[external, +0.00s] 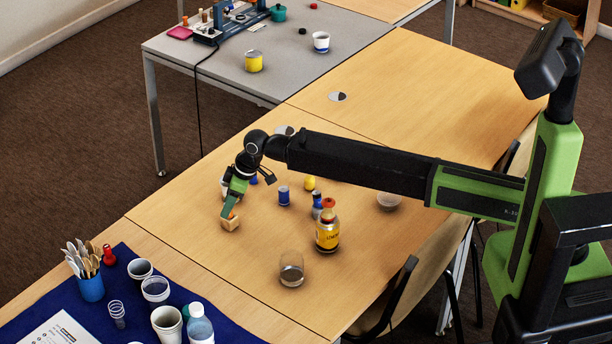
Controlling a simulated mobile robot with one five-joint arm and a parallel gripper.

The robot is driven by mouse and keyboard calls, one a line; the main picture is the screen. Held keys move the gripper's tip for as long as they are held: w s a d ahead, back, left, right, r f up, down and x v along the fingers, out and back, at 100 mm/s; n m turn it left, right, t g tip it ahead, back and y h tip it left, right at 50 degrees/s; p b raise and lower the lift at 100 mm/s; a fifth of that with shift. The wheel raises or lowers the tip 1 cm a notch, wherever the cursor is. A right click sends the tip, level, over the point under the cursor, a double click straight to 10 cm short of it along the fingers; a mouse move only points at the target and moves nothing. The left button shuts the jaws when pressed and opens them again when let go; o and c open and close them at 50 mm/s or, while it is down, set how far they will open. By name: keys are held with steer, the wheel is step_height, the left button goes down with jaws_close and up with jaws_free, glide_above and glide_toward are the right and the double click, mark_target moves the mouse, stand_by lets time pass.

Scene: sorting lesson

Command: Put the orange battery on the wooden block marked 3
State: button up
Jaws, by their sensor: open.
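My gripper (228,209) points down at the left of the wooden table, right above a small wooden block (231,224). The jaws are open. A small orange-brown patch shows between the fingertips and the block; it may be the orange battery, but it is mostly hidden and too small to be sure. I cannot read a number on the block. I cannot tell whether the fingers touch anything.
A blue can-shaped thing (284,195), a small yellow object (310,183), a yellow-labelled bottle (327,236) and a clear glass (291,270) stand to the right. A blue mat (60,300) with cups lies at front left. The wooden table (190,240) is clear left of the block.

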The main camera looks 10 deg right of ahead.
steer(key=p+v, duration=0.9)
steer(key=v, duration=0.2)
steer(key=shift+r+p, duration=0.2)
steer(key=shift+p, duration=0.15)
steer(key=shift+d, duration=0.15)
steer(key=w+d+m+h, duration=0.15)
steer(key=w+d, duration=0.45)
steer(key=d, duration=0.8)
steer(key=w+d+f+m, duration=0.1)
steer(key=w+d+m, duration=0.35)
steer(key=d, duration=0.95)
steer(key=w+d+m+h, duration=0.1)
steer(key=w+d, duration=0.7)
steer(key=d, duration=0.6)
steer(key=s+d+m, duration=0.2)
steer(key=d, duration=1.1)
steer(key=s+d+m+h, duration=0.1)
steer(key=s+d+m, duration=0.2)
steer(key=d, duration=1)
steer(key=s+d+m+g+h, duration=0.1)
steer(key=s+d+m, duration=0.2)
steer(key=d, duration=1)
steer(key=shift+d+f, duration=0.35)
steer(key=shift+f, duration=0.05)
steer(key=shift+s, duration=0.1)
